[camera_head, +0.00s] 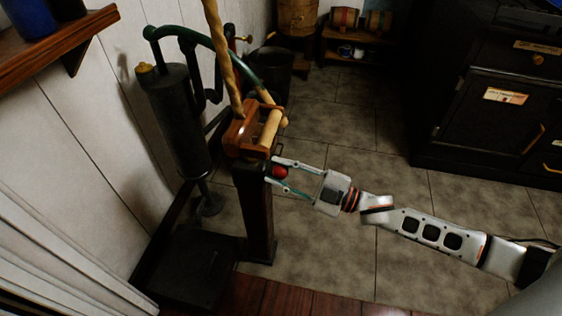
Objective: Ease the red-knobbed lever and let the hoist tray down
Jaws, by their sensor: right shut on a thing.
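The red knob (281,172) of the lever sits beside the top of a dark wooden post (256,215). My right gripper (276,173) reaches in from the right, with one finger above and one below the knob, shut on it. The lever's shaft is mostly hidden by the fingers and the post head. On the post is a brown wooden hoist head (246,131) with a pale wooden roller (270,129) and a thick rope (222,58) rising from it. I cannot clearly make out the hoist tray. My left gripper is out of view.
A black cylinder pump (174,120) with a green curved handle (190,33) stands left of the post. A dark flat base (190,272) lies on the floor. Black cabinets (490,110) stand at right. A wooden shelf (40,42) juts from the left wall. The tiled floor (340,130) is clear.

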